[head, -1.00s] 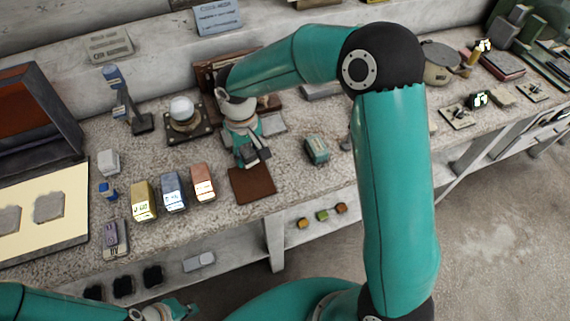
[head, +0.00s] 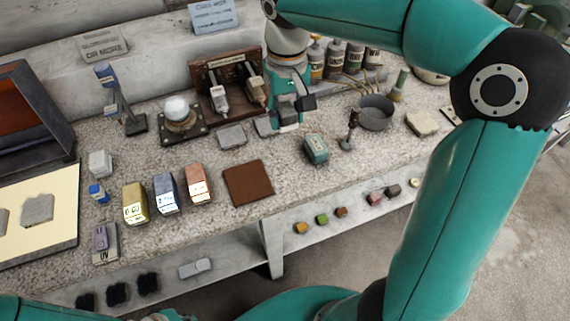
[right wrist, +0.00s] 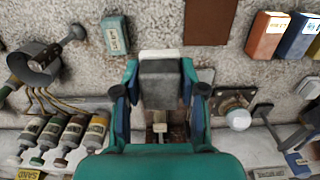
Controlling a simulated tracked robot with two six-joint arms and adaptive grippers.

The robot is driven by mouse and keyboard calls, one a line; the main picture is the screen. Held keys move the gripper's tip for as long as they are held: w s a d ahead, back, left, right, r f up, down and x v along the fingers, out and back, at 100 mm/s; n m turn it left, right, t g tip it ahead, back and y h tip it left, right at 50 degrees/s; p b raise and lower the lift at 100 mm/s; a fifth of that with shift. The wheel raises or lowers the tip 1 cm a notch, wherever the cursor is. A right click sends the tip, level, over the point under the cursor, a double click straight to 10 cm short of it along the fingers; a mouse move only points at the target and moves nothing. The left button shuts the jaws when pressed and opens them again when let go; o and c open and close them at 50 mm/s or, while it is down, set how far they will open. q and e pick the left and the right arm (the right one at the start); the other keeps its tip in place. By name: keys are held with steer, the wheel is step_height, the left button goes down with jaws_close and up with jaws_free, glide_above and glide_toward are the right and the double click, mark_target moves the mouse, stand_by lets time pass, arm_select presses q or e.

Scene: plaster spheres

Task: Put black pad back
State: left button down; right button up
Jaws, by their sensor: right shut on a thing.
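My right gripper (head: 288,115) is low over the bench, in front of the wooden rack. In the right wrist view, it is shut on a dark grey block (right wrist: 160,88), seemingly the black pad, between its teal fingers. A pale strip (right wrist: 160,54) shows at the block's far end; I cannot tell whether it belongs to the block or to a plate beneath. A pale flat plate (head: 232,137) lies beside the gripper. Several black pads (head: 117,293) lie on the lower shelf. My left gripper (head: 168,316) shows only partly at the bottom edge; its fingers are unclear.
The brown mat (head: 248,183) is bare. The wooden rack (head: 235,72) holds two pale-handled tools. A teal box (head: 316,149) stands near. Three coloured blocks (head: 166,193) stand left of the mat.

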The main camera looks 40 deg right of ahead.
mark_target(286, 169)
step_height(286, 169, down, 17)
steer(key=shift+r, duration=0.2)
stand_by(0.3)
steer(key=shift+f+b, duration=0.15)
steer(key=shift+b, duration=0.25)
steer(key=o, duration=1)
step_height(286, 169, up, 12)
steer(key=shift+r+p, duration=0.2)
steer(key=shift+p, duration=0.15)
